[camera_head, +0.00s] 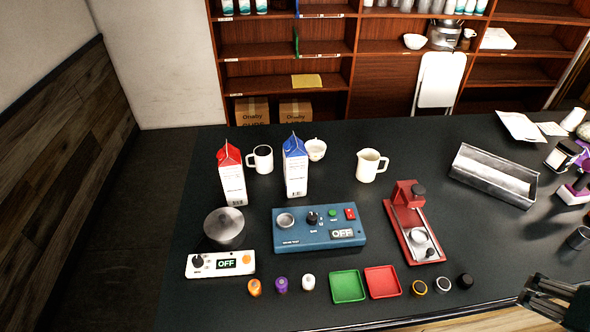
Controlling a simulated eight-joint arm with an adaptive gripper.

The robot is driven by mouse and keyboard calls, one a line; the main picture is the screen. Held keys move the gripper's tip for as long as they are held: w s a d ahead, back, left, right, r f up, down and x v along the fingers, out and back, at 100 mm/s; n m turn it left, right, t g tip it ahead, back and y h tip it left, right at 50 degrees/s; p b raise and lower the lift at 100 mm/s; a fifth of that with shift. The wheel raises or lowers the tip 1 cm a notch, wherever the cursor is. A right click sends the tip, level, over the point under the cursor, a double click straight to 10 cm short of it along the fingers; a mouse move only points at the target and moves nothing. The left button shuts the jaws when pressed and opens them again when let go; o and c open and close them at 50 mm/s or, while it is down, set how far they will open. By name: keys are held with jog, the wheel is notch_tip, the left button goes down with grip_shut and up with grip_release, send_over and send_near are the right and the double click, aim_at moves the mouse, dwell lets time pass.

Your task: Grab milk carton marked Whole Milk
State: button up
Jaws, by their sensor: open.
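Two milk cartons stand upright on the dark table (400,297). One carton has a red top (231,175), at the left. The other carton has a blue top (295,167), a little to its right. The print on both is too small to read, so I cannot tell which says Whole Milk. My gripper (530,305) shows at the lower right edge, partly cut off by the frame. It is open and empty, far to the right of both cartons.
A white mug (262,160), a white cup (316,150) and a cream pitcher (369,166) stand near the cartons. A blue control box (300,240), a white scale (205,264) with a metal pot (224,228), and a red device (408,225) lie in front. A metal tray (490,185) is at right.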

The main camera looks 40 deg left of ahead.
jog(key=w+a+r+n+g+p, duration=0.2)
jog(key=w+a+r+n+p, duration=0.1)
jog(key=w+a+r+n, duration=0.45)
jog(key=w+a+r+n+p, duration=0.1)
jog(key=w+a+r+n, duration=0.3)
jog(key=a, duration=0.6)
jog(key=n+g+h+p, duration=0.25)
jog(key=n+p, duration=0.45)
jog(key=n, duration=1)
send_over(289, 142)
jog(key=shift+m+t, duration=0.25)
jog(key=shift+t, duration=0.1)
jog(key=f, duration=0.5)
jog(key=s+f, duration=0.1)
jog(key=f, duration=0.2)
jog(key=shift+a+f, duration=0.1)
jog(key=shift+a, duration=0.25)
notch_tip(289, 142, down, 4)
jog(key=shift+f, duration=0.1)
jog(key=shift+a+f, duration=0.1)
jog(key=shift+f, duration=0.35)
